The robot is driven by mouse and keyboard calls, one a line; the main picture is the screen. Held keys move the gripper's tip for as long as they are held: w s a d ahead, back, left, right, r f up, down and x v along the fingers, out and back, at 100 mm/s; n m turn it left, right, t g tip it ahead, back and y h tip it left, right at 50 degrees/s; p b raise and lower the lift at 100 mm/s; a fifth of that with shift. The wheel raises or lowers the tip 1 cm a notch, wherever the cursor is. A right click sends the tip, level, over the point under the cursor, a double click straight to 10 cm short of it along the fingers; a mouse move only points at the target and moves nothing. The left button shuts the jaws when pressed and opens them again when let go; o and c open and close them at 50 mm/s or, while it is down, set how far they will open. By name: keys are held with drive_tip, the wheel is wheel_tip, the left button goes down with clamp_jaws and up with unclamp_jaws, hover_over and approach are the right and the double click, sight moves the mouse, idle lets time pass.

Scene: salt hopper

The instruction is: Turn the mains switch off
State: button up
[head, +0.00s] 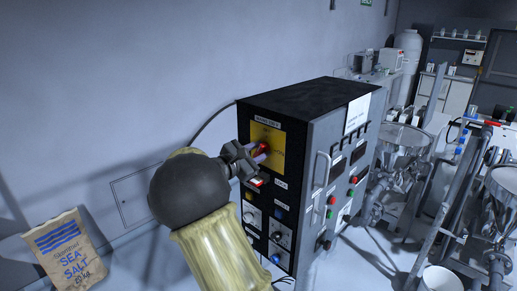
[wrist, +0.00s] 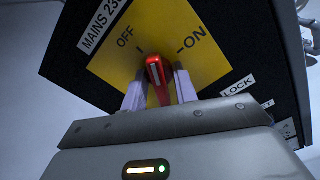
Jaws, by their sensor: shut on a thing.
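The mains switch is a red handle (wrist: 158,80) on a yellow plate (wrist: 172,20) marked OFF and ON, under a MAINS label. My gripper (wrist: 159,88) has one finger on each side of the red handle and is shut on it. In the wrist view the handle's far end points up and slightly left, nearer the OFF tick than the ON tick. In the head view my gripper (head: 261,156) reaches the yellow plate (head: 268,137) on the black cabinet face, and the red handle is partly hidden by the fingers.
The cabinet (head: 310,97) has a LOCK label (wrist: 238,88) beside the plate, with several knobs and lamps below. Its grey side has a handle (head: 320,170) and buttons. A sea salt sack (head: 65,258) is at lower left. Steel hoppers (head: 405,136) stand at right.

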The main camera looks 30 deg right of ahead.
drive_tip(key=n+p, duration=0.2)
drive_tip(key=n, duration=0.1)
drive_tip(key=shift+r+n, duration=0.1)
drive_tip(key=shift+n, duration=0.2)
drive_tip(key=shift+n+p, duration=1.1)
drive_tip(key=shift+n, duration=0.2)
drive_tip(key=o, duration=0.6)
drive_tip(key=shift+a, duration=0.15)
drive_tip(key=b+v, duration=0.5)
drive_tip(key=v, duration=1.2)
drive_tip(key=shift+a, duration=0.1)
